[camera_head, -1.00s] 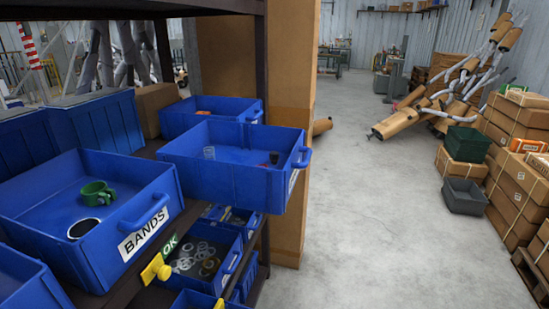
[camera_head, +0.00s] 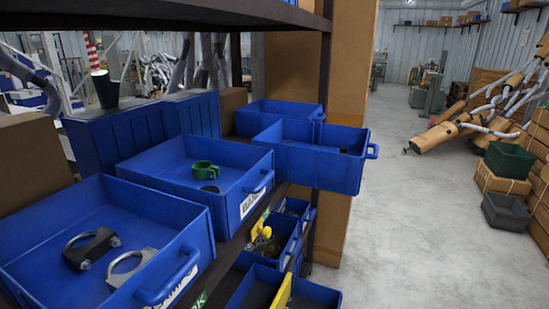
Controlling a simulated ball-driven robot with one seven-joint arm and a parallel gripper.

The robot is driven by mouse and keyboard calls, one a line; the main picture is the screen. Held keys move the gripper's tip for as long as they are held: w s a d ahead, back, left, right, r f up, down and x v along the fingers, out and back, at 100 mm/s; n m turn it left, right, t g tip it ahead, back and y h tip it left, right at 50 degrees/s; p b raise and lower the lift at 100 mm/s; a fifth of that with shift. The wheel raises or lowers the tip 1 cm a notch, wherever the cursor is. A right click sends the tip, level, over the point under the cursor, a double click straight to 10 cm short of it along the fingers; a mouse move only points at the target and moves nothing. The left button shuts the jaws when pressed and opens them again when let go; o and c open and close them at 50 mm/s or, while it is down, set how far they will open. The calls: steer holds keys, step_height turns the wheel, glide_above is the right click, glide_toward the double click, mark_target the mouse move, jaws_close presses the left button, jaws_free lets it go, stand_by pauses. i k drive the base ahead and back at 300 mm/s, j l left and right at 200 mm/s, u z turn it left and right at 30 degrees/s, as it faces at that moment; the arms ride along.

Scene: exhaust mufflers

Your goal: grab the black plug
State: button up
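No single item is clearly the black plug. A black tapered, cup-like piece (camera_head: 105,89) stands upright on top of the closed blue bins at the upper left. A small dark item (camera_head: 344,151) lies in the far right open blue bin (camera_head: 340,172), mostly hidden by the bin wall. My gripper is not in view.
The near blue bin (camera_head: 178,270) holds a dark clamp (camera_head: 90,248) and a silver clamp (camera_head: 130,267). A shelf board (camera_head: 200,10) and dark post (camera_head: 324,90) frame the bins. Lower bins hold yellow parts.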

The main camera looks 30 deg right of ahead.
mark_target(343, 150)
steer(key=l+u, duration=0.3)
steer(key=l, duration=0.2)
steer(key=l+u, duration=0.3)
steer(key=l, duration=0.2)
steer(key=k+l+u, duration=0.1)
steer(key=l+u, duration=0.15)
steer(key=l, duration=0.25)
steer(key=k+l+u, duration=0.1)
steer(key=l+u, duration=0.2)
steer(key=l, duration=0.2)
